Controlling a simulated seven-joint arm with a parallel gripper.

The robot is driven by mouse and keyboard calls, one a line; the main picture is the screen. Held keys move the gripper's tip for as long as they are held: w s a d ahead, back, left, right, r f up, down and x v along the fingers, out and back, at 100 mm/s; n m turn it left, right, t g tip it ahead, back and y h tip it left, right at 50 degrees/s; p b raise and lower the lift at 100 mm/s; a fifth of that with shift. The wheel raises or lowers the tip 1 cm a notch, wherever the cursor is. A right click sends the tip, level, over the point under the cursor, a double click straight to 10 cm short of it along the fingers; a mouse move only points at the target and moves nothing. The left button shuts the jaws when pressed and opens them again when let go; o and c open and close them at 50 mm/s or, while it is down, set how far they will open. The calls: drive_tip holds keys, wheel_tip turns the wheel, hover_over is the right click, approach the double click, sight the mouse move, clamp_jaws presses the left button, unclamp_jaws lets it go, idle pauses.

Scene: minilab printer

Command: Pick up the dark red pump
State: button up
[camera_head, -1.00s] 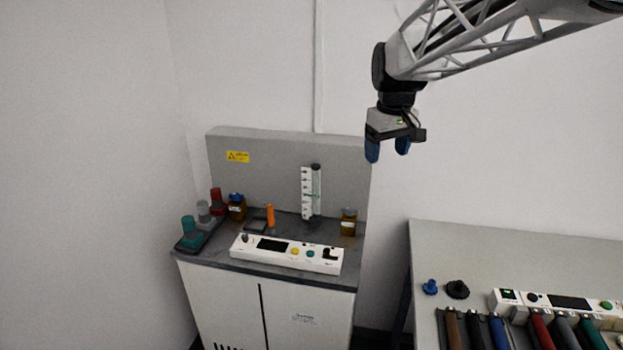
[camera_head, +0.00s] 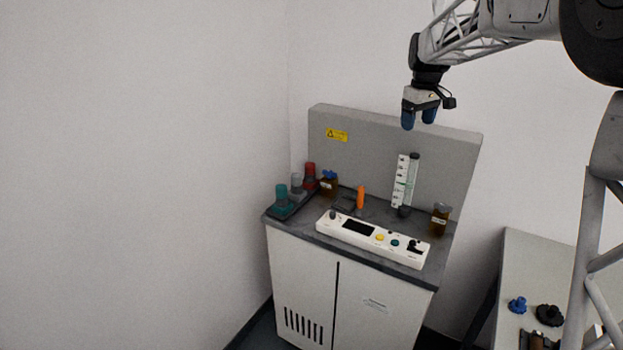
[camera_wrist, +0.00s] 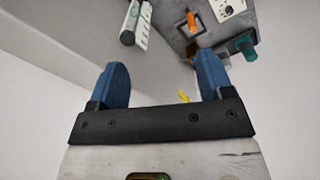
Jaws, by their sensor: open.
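The dark red pump (camera_head: 310,174) stands at the back left of the grey cabinet top, last in a row behind a grey pump (camera_head: 297,184) and a teal pump (camera_head: 282,196). My gripper (camera_head: 419,118) hangs high over the right half of the cabinet's back panel, up and to the right of the red pump and well apart from it. Its blue fingers are spread and empty, also in the wrist view (camera_wrist: 163,70). There the teal pump (camera_wrist: 245,44) shows beyond the right finger; I cannot make out the red pump.
A brown bottle (camera_head: 328,184) stands close right of the red pump. An orange cylinder (camera_head: 361,197), a flowmeter (camera_head: 402,182), another brown bottle (camera_head: 440,219) and a white control panel (camera_head: 372,238) share the cabinet top. A wall rises at the left. A table (camera_head: 531,262) is at the right.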

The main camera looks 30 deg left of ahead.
drive_tip(key=w+a+f+n, duration=0.2)
drive_tip(key=w+a+f, duration=0.2)
drive_tip(key=a, duration=0.6)
drive_tip(key=w+a+f+n, duration=0.2)
drive_tip(key=w+a+f, duration=0.15)
drive_tip(key=a, duration=0.55)
drive_tip(key=n+g, duration=0.1)
drive_tip(key=n, duration=0.3)
hover_over(310, 164)
wheel_tip(310, 164, down, 14)
drive_tip(key=shift+w+d+r, duration=0.1)
drive_tip(key=shift+d+r, duration=0.05)
drive_tip(key=shift+r, duration=0.05)
drive_tip(key=shift+f, duration=0.1)
drive_tip(key=shift+f, duration=1.25)
drive_tip(key=shift+f, duration=0.1)
drive_tip(key=shift+f, duration=2.5)
